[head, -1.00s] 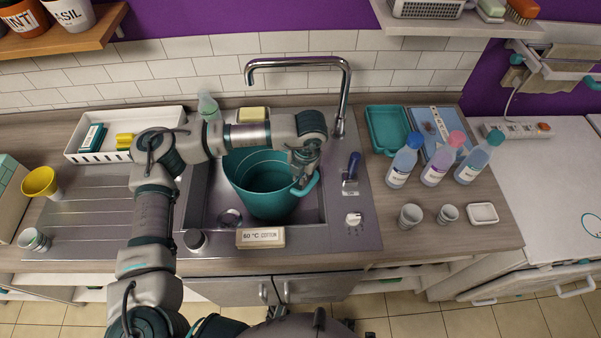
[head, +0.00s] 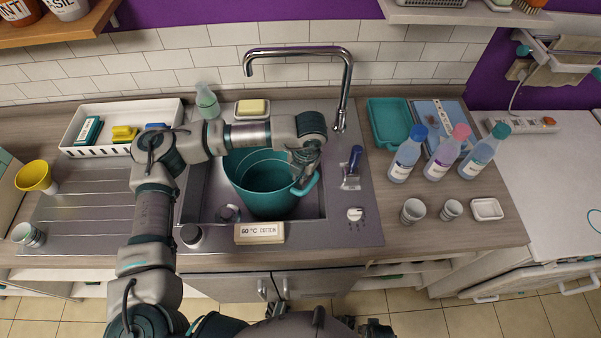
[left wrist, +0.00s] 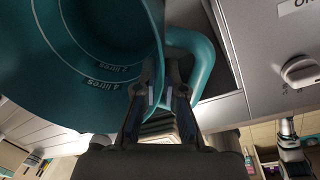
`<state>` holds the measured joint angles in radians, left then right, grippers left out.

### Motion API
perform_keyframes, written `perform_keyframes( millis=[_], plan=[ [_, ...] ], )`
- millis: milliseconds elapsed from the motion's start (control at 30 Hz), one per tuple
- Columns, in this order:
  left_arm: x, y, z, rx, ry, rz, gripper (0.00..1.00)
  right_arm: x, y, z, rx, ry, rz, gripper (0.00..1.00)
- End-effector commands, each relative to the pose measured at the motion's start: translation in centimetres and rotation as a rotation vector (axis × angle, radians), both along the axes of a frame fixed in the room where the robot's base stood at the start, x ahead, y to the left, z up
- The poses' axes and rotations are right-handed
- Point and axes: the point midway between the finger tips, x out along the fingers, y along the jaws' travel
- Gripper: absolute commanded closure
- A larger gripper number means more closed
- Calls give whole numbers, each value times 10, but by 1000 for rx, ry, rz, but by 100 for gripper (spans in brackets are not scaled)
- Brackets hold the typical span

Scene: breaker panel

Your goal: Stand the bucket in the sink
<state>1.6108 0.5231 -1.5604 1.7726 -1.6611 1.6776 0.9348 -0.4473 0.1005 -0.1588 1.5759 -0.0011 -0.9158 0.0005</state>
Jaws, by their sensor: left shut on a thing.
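The teal bucket (head: 262,186) is upright in the basin of the metal sink (head: 316,212), with its open mouth up. It hides most of the basin floor, so I cannot tell whether its base touches it. In the left wrist view the fingers (left wrist: 157,98) close at the bucket's rim and handle (left wrist: 205,58), and the bucket (left wrist: 85,60) shows litre marks inside. My right gripper cannot be made out.
The tap (head: 340,85) arches behind the bucket. A blue-handled tool (head: 352,168) and a knob (head: 355,214) are right of the basin. Several bottles (head: 440,153) and cups (head: 412,211) stand further right. A white tray (head: 85,140) and yellow cup (head: 35,176) are left.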

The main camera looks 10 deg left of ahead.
Motion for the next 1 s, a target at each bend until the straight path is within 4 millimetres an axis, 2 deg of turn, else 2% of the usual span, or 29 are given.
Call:
perform_keyframes(
  millis=[467, 900, 933, 1000],
  plan=[
    [0, 0, 0, 1, -1, 0, 100, 1, 0, 1, 1, -3, 0, 60],
    [0, 0, -11, 0, 0, 0, 100, -1, 0, -7, 0, 3, 0, 60],
    [0, 0, -10, 0, -1, 0, 86, -1, 0, -7, 1, 2, 0, 60],
    [0, 0, -10, 0, -1, 0, 69, -1, 0, -6, 1, 2, 0, 60]
  ],
)
